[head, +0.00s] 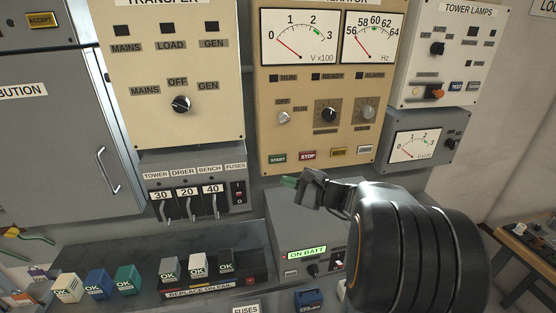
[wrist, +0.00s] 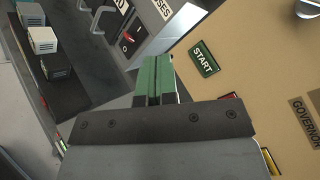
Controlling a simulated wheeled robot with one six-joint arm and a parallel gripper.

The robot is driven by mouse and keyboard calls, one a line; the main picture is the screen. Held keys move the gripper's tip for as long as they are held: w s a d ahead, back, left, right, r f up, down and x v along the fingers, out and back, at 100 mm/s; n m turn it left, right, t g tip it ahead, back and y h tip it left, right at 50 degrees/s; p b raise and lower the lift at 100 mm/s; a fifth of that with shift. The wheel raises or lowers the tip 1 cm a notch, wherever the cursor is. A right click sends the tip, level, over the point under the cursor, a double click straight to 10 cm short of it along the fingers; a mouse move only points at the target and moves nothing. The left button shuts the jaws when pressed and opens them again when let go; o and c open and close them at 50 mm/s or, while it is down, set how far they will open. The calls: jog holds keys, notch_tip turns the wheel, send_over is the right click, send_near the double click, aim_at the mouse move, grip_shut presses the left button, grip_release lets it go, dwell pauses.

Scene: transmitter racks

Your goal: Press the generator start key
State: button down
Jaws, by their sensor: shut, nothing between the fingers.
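The green START key (head: 278,158) is at the lower left of the beige generator panel (head: 265,120). It also shows in the wrist view (wrist: 204,58), to the right of the fingertips and apart from them. My gripper (head: 288,181) is shut and empty, just below the START key in the head view. Its green fingertips (wrist: 153,78) lie together in the wrist view. The red STOP key (head: 308,155) is right of START. Contact between my gripper and the panel does not show.
A rotary switch (head: 284,118) and two knobs sit above the keys. The fuse panel with levers (head: 190,205) is to the left. A grey box with an ON BATT display (head: 306,252) is below my gripper. A shelf below holds several small blocks (head: 125,279).

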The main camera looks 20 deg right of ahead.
jog(key=p, duration=0.1)
send_near(270, 160)
jog(key=shift+s+a+x, duration=0.1)
jog(key=shift+a+x, duration=0.05)
jog(key=shift+x, duration=0.7)
jog(key=shift+s+a+x, duration=0.1)
jog(key=shift+a+x, duration=0.05)
jog(key=shift+x, duration=0.7)
jog(key=shift+s+a+x, duration=0.1)
jog(key=shift+a+x, duration=0.05)
jog(key=shift+x, duration=0.75)
jog(key=shift+w+f, duration=0.1)
jog(key=shift+w, duration=0.1)
jog(key=shift+w+d, duration=0.1)
jog(key=shift+w, duration=0.1)
jog(key=shift+w+b, duration=0.35)
jog(key=shift+b, duration=0.05)
dwell(0.8)
jog(key=shift+s, duration=0.2)
jog(key=shift+s+b, duration=0.45)
jog(key=shift+s, duration=0.15)
